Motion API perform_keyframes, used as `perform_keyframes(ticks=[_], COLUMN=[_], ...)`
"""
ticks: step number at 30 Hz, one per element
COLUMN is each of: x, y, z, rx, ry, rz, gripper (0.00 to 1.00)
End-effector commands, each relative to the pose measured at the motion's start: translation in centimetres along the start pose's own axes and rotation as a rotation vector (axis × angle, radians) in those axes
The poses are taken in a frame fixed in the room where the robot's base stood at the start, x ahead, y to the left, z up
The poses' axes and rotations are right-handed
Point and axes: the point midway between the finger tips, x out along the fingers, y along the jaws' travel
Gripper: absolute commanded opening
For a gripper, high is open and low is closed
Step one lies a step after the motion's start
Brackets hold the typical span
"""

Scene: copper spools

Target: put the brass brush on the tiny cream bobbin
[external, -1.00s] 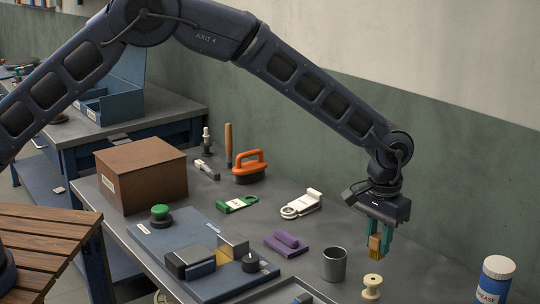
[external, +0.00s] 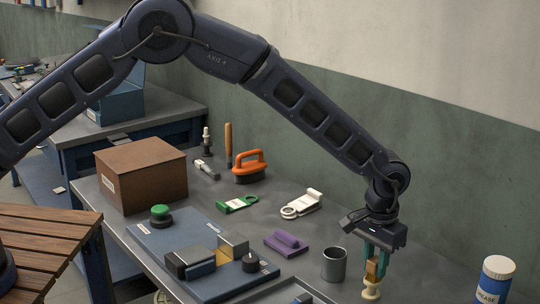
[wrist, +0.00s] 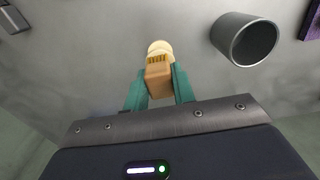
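My gripper (external: 375,266) points down with its teal fingers shut on the brass brush (external: 372,269), a small tan block. In the wrist view the brush (wrist: 159,82) sits between the fingers (wrist: 158,88), with its bristled end toward the bobbin. The tiny cream bobbin (external: 370,291) stands upright on the bench directly below the brush in the external view. In the wrist view the bobbin (wrist: 159,47) is partly hidden behind the brush. The brush's lower end is at the bobbin's top; I cannot tell whether they touch.
A grey metal cup (external: 334,264) stands close to the left of the bobbin. A purple block-like item (external: 286,243) lies farther left. The bench between bobbin and can is clear.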

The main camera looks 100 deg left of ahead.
Motion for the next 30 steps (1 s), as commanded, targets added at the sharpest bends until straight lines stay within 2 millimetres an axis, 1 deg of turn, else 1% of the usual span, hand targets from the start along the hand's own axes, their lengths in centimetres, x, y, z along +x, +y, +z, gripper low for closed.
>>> perform_keyframes(ticks=[1,3,11,14,16,20,24,30], x=[0.0,0.0,-0.1,-0.4,-1.0,-3.1,-5.8,-9.4], y=[0.0,0.0,0.0,0.0,0.0,0.1,0.0,0.0], z=[0.0,0.0,0.0,0.0,0.0,-0.1,-0.1,0.0], rx=[0.0,0.0,0.0,0.0,0.0,0.0,0.0,0.0], ry=[0.0,0.0,0.0,0.0,0.001,0.003,0.003,0.003], rz=[0.0,0.0,0.0,0.0,0.001,0.001,0.001,0.001], gripper=[0.35,0.47,0.47,0.47,0.47,0.47,0.47,0.47])
